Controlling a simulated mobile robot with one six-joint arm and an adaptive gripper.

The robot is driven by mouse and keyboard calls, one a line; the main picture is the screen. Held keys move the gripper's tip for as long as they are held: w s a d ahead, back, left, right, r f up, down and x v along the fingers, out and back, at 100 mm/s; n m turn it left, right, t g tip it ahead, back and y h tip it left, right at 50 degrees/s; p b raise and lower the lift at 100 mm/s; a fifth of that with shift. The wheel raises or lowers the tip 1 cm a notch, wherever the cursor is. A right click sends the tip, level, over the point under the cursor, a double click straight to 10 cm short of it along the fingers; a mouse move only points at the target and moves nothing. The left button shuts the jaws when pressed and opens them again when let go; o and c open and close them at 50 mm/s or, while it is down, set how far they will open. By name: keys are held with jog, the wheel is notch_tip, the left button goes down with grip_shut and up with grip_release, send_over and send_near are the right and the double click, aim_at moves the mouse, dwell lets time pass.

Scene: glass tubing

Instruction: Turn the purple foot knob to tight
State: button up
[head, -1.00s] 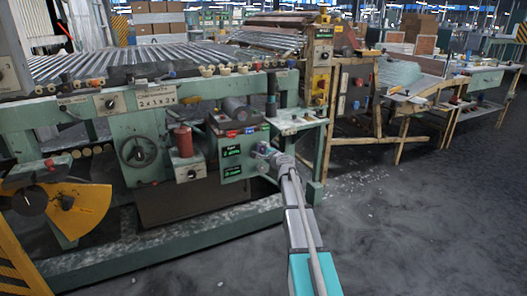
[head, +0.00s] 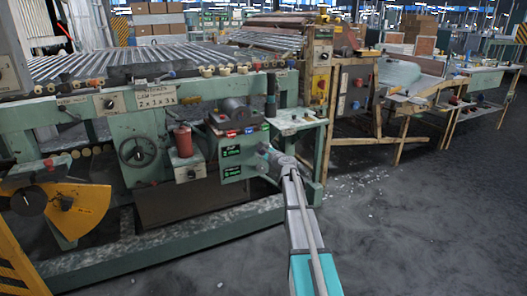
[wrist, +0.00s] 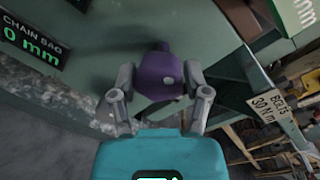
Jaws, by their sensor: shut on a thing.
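The purple foot knob (wrist: 160,74) is in the middle of the wrist view, against a green panel. It has a rounded body with a small pointed tip toward the top. My gripper (wrist: 158,83) is shut on it, one grey finger on each side. In the head view my gripper (head: 267,157) is at the right end of the green machine frame, beside the green readouts. The knob cannot be made out there, behind the gripper.
A black display (wrist: 35,42) reading "CHAIN SAG" and "0 mm" is at the left of the wrist view. A "BOLTS 30 Nm" plate (wrist: 267,105) is at the right. The green machine frame (head: 90,130) fills the left of the head view. Grey floor (head: 420,220) lies open at the right.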

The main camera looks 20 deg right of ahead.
jog(key=o, duration=1.1)
jog(key=shift+o, duration=0.2)
jog(key=shift+s, duration=0.1)
